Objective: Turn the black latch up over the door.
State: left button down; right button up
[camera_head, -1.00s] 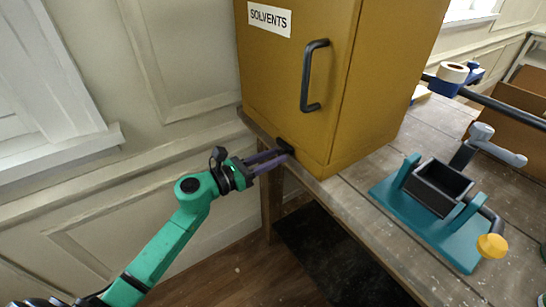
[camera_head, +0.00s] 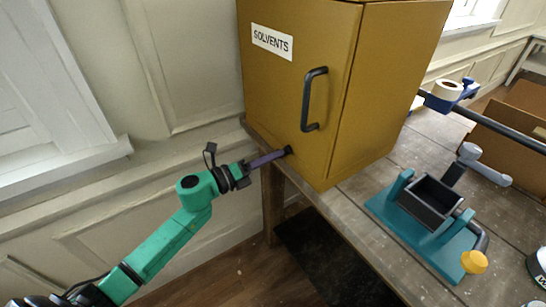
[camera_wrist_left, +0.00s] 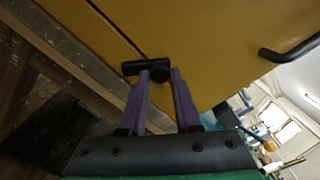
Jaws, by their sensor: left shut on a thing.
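The black latch (camera_head: 289,150) is at the lower front edge of the yellow cabinet, below its door (camera_head: 290,80). In the left wrist view the latch (camera_wrist_left: 132,68) is a short black bar with a round knob, near the dark seam under the door. My left gripper (camera_head: 284,153) reaches in from the left, its purple fingers shut on the latch. In the wrist view the left gripper (camera_wrist_left: 159,76) has a finger on each side of the knob, and one bar end sticks out past the left finger. In the head view the fingers hide most of the latch. My right gripper is not in view.
The black door handle (camera_head: 313,99) stands out above the latch. The cabinet stands at the corner of a wooden bench (camera_head: 355,215). Open floor lies below the bench edge.

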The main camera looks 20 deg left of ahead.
pick_arm(q)
jog(key=shift+w+a+r+n+p, duration=0.2)
jog(key=shift+w+a+n+p, duration=0.25)
jog(key=shift+n, duration=0.8)
jog(key=shift+w+a+r+n+p, duration=0.15)
jog(key=shift+n+p, duration=0.45)
jog(key=shift+n, duration=0.6)
jog(key=shift+w+a+r+n+p, duration=0.25)
jog(key=shift+a+n+p, duration=0.2)
jog(key=shift+n, duration=0.8)
jog(key=shift+f, duration=0.1)
jog(key=c, duration=0.6)
grip_release()
jog(key=b+v, duration=0.2)
jog(key=v, duration=1.2)
jog(key=shift+s+a+b, duration=0.15)
jog(key=shift+s+b, duration=0.1)
jog(key=shift+b, duration=0.05)
